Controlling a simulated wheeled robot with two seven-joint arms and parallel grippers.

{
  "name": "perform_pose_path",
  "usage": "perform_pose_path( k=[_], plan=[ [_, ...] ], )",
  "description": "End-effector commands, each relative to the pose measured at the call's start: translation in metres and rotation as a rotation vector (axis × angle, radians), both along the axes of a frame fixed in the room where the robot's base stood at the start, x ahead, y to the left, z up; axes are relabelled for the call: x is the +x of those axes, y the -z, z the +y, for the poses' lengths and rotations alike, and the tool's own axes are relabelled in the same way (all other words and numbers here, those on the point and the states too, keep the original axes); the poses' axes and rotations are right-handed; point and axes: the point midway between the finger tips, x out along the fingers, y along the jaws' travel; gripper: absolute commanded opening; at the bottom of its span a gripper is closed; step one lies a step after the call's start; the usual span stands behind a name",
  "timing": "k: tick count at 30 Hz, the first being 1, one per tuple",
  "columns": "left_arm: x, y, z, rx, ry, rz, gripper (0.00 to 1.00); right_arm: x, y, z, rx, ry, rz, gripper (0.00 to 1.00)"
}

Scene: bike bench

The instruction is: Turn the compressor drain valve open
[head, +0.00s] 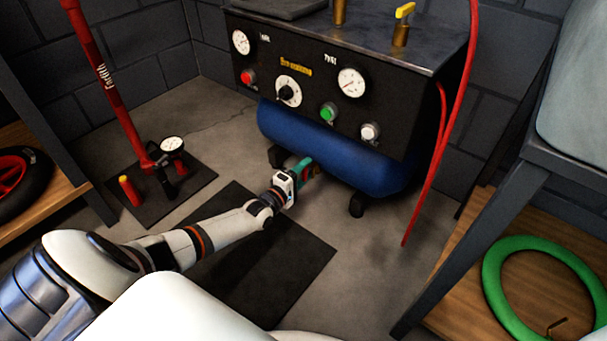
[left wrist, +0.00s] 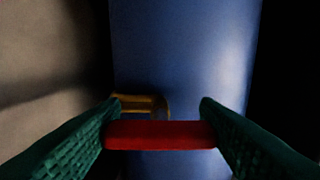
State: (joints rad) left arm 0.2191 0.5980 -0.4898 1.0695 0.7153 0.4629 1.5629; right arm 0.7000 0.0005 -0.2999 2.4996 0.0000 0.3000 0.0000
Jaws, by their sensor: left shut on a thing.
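The compressor has a blue tank (head: 335,155) under a black panel, and the tank fills the middle of the left wrist view (left wrist: 185,60). The drain valve has a red handle (left wrist: 160,134) and a brass body (left wrist: 140,104) close to the tank. My left gripper (head: 308,168) is low at the front of the tank. In the left wrist view its green fingers (left wrist: 160,128) stand on either side of the red handle, shut on it. The handle lies level across that picture. In the head view the valve is mostly hidden by the gripper. My right gripper is not in view.
A red floor pump (head: 115,95) with a gauge stands on a dark mat at left. A red hose (head: 436,150) hangs at the compressor's right. A green ring (head: 500,275) lies on a wooden shelf at right. Bare floor (head: 350,255) lies in front.

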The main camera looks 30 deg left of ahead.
Motion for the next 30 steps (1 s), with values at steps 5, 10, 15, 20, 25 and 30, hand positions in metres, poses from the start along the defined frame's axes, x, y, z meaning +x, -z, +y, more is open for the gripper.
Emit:
perform_pose_path(
  k=[5, 10, 15, 20, 25, 30],
  plan=[
    [-0.0001, 0.0012, 0.0012, -0.071, -0.002, 0.007, 0.34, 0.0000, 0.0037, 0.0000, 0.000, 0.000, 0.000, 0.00],
    [-0.0002, 0.0010, 0.0006, -0.109, -0.002, 0.010, 0.34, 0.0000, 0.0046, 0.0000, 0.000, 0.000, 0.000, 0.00],
    [-0.0002, 0.0008, 0.0003, -0.120, -0.001, 0.010, 0.34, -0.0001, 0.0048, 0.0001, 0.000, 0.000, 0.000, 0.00],
    [-0.0002, 0.0008, 0.0002, -0.121, -0.001, 0.011, 0.34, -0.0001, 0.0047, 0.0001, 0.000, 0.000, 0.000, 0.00],
    [-0.0002, 0.0009, 0.0001, -0.120, -0.001, 0.010, 0.60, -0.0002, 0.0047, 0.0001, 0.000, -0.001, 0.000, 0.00],
    [-0.0002, 0.0009, 0.0001, -0.118, -0.001, 0.010, 0.78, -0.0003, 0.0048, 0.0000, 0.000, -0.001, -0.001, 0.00]
  ],
)
